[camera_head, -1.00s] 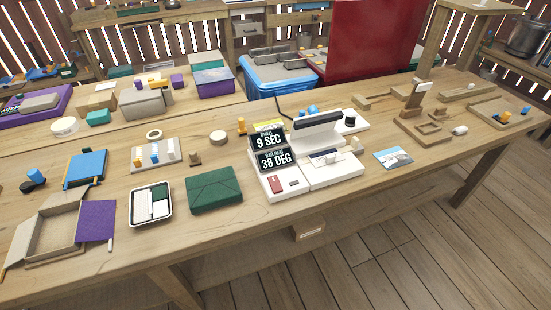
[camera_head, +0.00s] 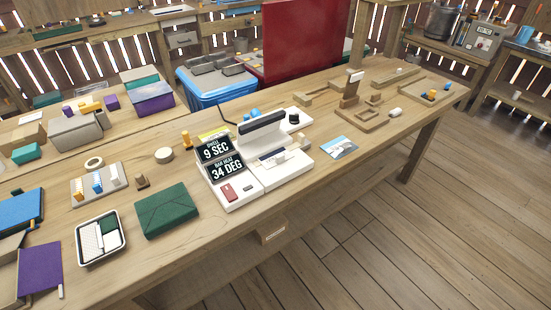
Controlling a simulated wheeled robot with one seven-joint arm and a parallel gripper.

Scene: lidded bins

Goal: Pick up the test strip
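A white heat sealer (camera_head: 262,185) stands on the workbench in the middle of the view. Its displays (camera_head: 220,160) read 9 SEC and 34 DEG. A dark bar (camera_head: 262,123) is raised above its white bed. A small pale strip with a dark edge (camera_head: 272,156) lies on the bed under the bar; it may be the test strip, but it is too small to be sure. A flat blue and white picture card (camera_head: 339,148) lies on the bench to the right of the sealer. My gripper is not in view.
A green box (camera_head: 167,210) and a white tray (camera_head: 100,238) lie left of the sealer. Wooden fixtures (camera_head: 362,117) stand to its right. A blue bin (camera_head: 217,92) and a red panel (camera_head: 300,40) are behind the bench. The floor at the front right is clear.

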